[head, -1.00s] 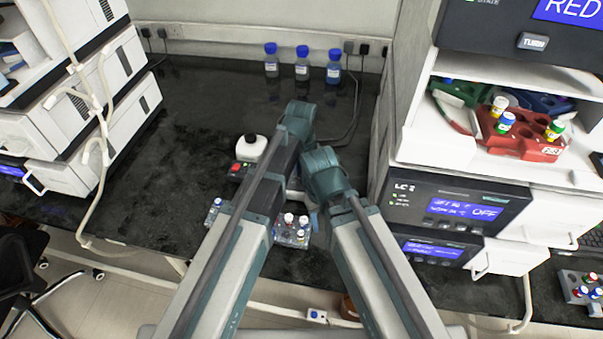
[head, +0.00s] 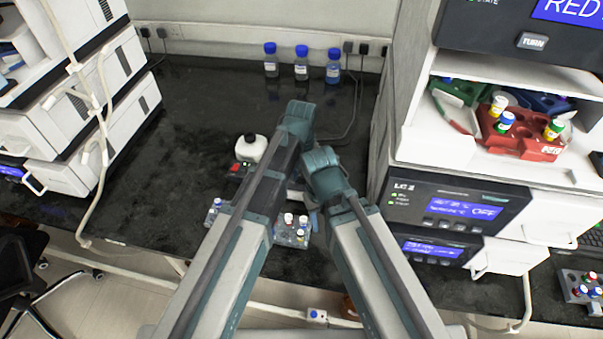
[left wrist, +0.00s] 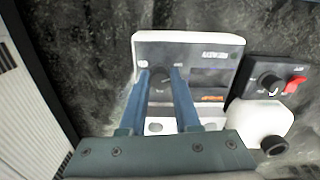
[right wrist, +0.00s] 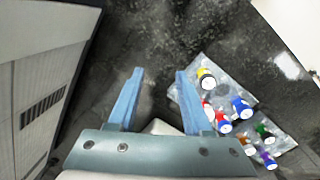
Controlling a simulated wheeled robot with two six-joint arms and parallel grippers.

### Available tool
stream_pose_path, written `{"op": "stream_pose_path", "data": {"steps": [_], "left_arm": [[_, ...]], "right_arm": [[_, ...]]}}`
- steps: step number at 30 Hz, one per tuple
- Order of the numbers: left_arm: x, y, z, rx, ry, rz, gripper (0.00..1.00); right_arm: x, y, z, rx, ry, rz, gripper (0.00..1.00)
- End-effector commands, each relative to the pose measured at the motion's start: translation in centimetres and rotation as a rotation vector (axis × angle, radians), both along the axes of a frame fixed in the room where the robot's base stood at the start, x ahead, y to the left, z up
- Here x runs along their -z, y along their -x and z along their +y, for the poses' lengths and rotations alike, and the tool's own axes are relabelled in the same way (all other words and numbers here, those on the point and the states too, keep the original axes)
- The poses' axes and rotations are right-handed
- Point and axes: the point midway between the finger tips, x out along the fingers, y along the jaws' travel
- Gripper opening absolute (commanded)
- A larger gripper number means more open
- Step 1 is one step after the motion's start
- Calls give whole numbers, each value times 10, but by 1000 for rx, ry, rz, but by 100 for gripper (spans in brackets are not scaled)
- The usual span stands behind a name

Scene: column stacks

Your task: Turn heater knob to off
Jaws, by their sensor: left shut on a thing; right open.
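A white device (left wrist: 205,42) with a grey front panel and a small upside-down label lies below my left gripper in the left wrist view. I take it for the heater. Its dark round knob (left wrist: 160,80) sits between the blue fingers of my left gripper (left wrist: 162,72), which is shut on it. The fingers hide the knob's sides, and I cannot read its setting. In the head view my arms cover most of this device. My right gripper (right wrist: 159,72) is open and empty above the dark bench, beside a clear rack of coloured-cap vials (right wrist: 218,100).
A black box (left wrist: 262,75) with another knob and a red switch, and a white bottle (left wrist: 262,125), stand right of the heater. Several blue-capped bottles (head: 302,64) stand at the back. Instruments flank the bench (head: 200,105); its back left is clear.

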Motion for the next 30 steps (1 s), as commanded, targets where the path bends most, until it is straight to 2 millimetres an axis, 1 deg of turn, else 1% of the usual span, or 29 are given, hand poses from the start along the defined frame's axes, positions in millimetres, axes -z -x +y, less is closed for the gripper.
{"op": "stream_pose_path", "data": {"steps": [4, 10, 28, 29, 30], "left_arm": [[0, 0, 0, -75, 0, 0, 0], [0, 0, 0, -139, 0, 0, 0], [0, 0, 0, -169, 0, 0, 0], [0, 0, 0, -169, 0, 0, 36], [0, 0, 0, -169, 0, 0, 43]], "right_arm": [[0, 0, 0, 0, 0, 0, 50], [0, 0, 0, 0, 0, 0, 50], [0, 0, 0, 0, 0, 0, 50], [0, 0, 0, 0, 0, 0, 50], [0, 0, 0, 0, 0, 0, 50]]}}
